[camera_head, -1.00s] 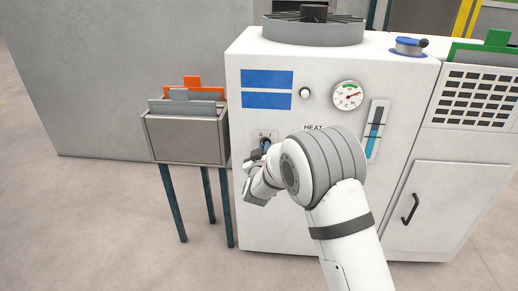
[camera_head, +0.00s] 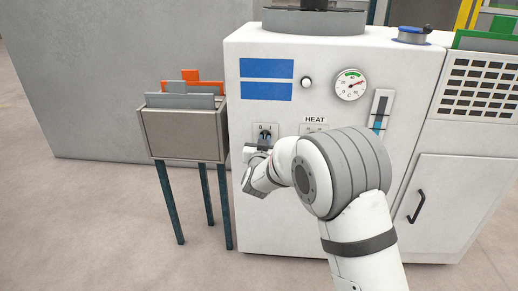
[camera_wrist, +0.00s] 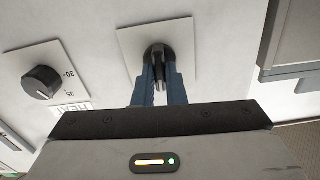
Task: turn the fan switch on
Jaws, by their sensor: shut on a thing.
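The fan switch (camera_head: 265,131) is a small dark lever on a light plate marked 0 and 1, on the front of the white cabinet. In the wrist view its plate (camera_wrist: 184,36) surrounds a round dark base with the lever (camera_wrist: 157,52). My gripper (camera_wrist: 158,75) has its blue fingers closed around the lever. In the head view my gripper (camera_head: 262,148) is at the lower part of the switch plate, largely hidden by my wrist. I cannot tell which mark the lever points to.
A HEAT knob (camera_wrist: 42,82) is beside the switch; my arm mostly covers it in the head view. A dial gauge (camera_head: 351,84) and a blue-filled level strip (camera_head: 381,109) are to the right. A grey bin on legs (camera_head: 183,135) stands close on the left.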

